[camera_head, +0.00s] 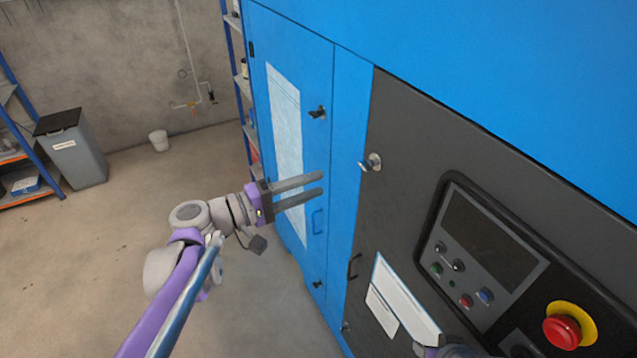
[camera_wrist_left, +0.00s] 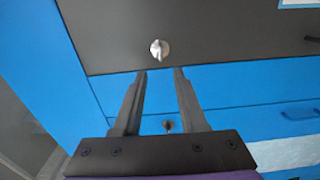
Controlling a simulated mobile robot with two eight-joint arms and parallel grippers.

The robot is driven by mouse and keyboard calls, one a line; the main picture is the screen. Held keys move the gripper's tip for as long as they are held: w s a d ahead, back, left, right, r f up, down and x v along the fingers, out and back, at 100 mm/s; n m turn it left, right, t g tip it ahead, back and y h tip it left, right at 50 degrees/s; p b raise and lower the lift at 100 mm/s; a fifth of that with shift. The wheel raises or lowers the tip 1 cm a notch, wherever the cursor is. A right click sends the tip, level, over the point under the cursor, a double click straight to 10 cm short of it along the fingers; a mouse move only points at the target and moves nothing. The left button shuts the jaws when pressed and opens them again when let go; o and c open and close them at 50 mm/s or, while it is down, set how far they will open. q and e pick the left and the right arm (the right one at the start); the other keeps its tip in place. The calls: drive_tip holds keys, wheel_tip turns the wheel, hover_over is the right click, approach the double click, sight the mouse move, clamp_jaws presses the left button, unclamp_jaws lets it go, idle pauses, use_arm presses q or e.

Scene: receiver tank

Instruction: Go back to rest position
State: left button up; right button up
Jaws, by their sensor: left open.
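My left gripper (camera_head: 322,183) reaches in from the left in front of the blue cabinet. Its two dark fingers are apart, with nothing between them. In the left wrist view its open fingers (camera_wrist_left: 159,73) point toward a silver knob latch (camera_wrist_left: 159,49) on the dark panel, and I see no contact. The same latch (camera_head: 371,162) shows in the head view, right of and above the fingertips. A small grey and purple part of what seems my right arm shows at the bottom edge of the head view; no right gripper fingers show.
The blue cabinet (camera_head: 350,120) fills the right side. Its dark panel (camera_head: 405,150) carries a control screen (camera_head: 487,240), buttons and a red emergency stop (camera_head: 563,330). A grey bin (camera_head: 75,155), a shelf rack and a white bucket (camera_head: 159,141) stand far left. The floor at left is open.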

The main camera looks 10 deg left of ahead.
idle(0.3)
use_arm(q)
drive_tip(key=s+d+f+m+g+y, duration=0.2)
drive_tip(key=s+f+m+g+y, duration=0.3)
drive_tip(key=s+f, duration=0.55)
drive_tip(key=s+a+f+m+y, duration=0.2)
drive_tip(key=s+a+f+y, duration=0.7)
drive_tip(key=a+f, duration=0.1)
drive_tip(key=shift+a+f+y, duration=0.2)
drive_tip(key=shift+f+y, duration=0.1)
drive_tip(key=shift+f, duration=0.1)
